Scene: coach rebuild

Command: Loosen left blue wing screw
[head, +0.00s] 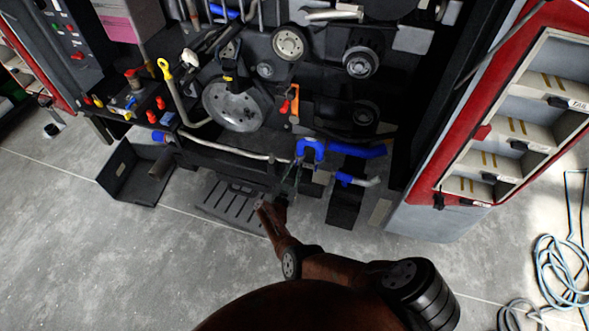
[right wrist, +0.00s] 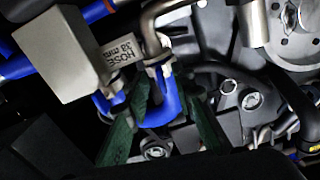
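Blue parts show at the lower front of the engine bay. A blue U-shaped piece (head: 311,150) sits at the end of a metal pipe; it also shows in the right wrist view (right wrist: 171,101). I cannot tell for sure which blue part is the left wing screw. My right gripper (head: 292,178) is just below the U-shaped piece. In the right wrist view its two dark green fingers (right wrist: 166,122) are apart, one on each side of the blue piece, with no clear grip on it. My left gripper is not in view.
A blue hose (head: 362,151) runs right of the gripper, with a smaller blue-ended pipe (head: 357,180) below. A red-framed open door with shelves (head: 515,125) stands right.

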